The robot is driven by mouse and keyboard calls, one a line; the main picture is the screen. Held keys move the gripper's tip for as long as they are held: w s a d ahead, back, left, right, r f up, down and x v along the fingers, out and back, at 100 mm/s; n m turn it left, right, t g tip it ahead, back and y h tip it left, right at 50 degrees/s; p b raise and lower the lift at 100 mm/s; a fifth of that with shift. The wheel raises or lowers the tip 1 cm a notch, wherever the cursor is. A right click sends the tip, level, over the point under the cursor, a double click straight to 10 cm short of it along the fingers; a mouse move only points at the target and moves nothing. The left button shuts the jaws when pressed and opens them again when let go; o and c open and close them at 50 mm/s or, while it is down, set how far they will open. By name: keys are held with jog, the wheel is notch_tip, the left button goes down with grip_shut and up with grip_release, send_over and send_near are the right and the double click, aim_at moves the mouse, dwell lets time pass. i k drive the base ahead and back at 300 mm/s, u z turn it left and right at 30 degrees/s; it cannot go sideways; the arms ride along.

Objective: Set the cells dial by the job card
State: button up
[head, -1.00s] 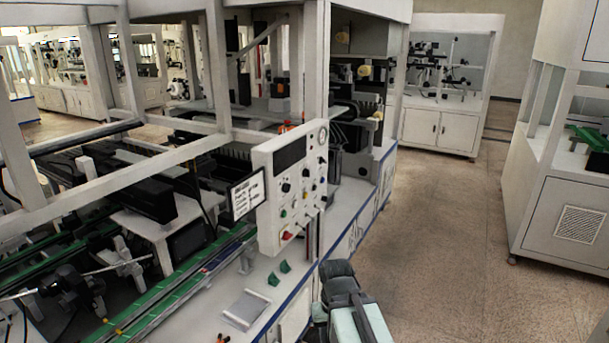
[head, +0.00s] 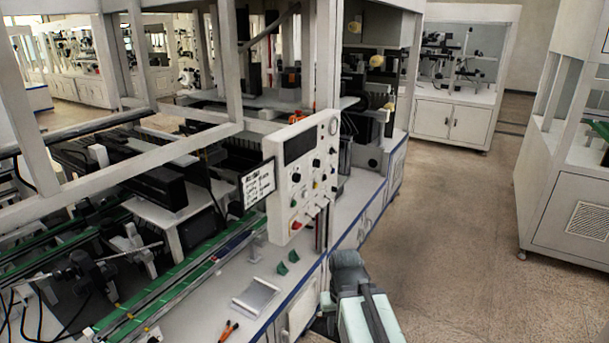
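The white control panel (head: 283,208) stands upright at the bench's front edge, in the middle of the head view. It carries a dark display (head: 300,146), several black knobs, small coloured buttons and a red control (head: 296,226) low down. A black knob (head: 296,177) sits below the display and another (head: 316,163) to its right. I cannot tell which is the cells dial, and the knob markings are too small to read. The job card (head: 259,186), white with a black frame, is at the panel's left; its text is unreadable. My arm shows at the bottom, but my gripper's fingertips do not.
Two green pieces (head: 282,269), a grey tray (head: 256,297) and an orange-handled tool (head: 228,331) lie on the bench in front of the panel. The floor (head: 455,220) at right is clear.

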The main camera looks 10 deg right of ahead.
aim_at(316, 162)
jog(key=z, duration=1.35)
jog(key=i, duration=0.5)
jog(key=u, duration=2.6)
